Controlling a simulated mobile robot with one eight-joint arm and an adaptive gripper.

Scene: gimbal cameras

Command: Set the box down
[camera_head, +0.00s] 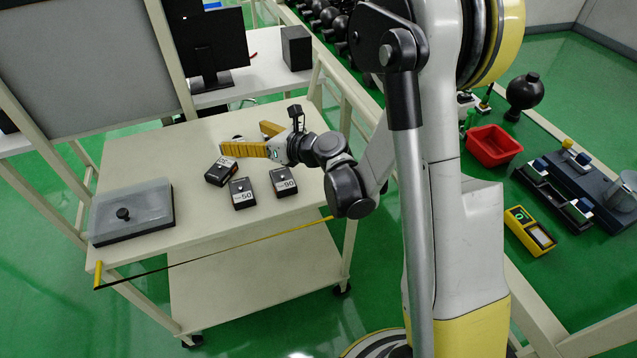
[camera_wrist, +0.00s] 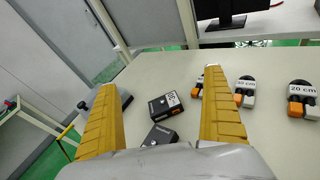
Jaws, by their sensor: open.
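My gripper (camera_head: 242,137) has two yellow fingers spread wide over the table (camera_head: 190,262). It holds nothing between them. A black box (camera_head: 220,171) with a pale label sits at an angle just below the near finger, on the tabletop as far as I can tell. A black box marked 50 (camera_head: 242,193) and one marked 90 (camera_head: 283,184) stand to its right. In the wrist view (camera_wrist: 162,83) the fingers are apart, with a labelled black box (camera_wrist: 166,105) seen between them and another dark box (camera_wrist: 160,138) nearer, partly hidden by my gripper.
A grey case with a black knob (camera_head: 132,212) lies at the table's left. In the wrist view, small black and orange pieces, one marked 20 cm (camera_wrist: 303,90), stand at right. A monitor (camera_head: 207,43) stands behind.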

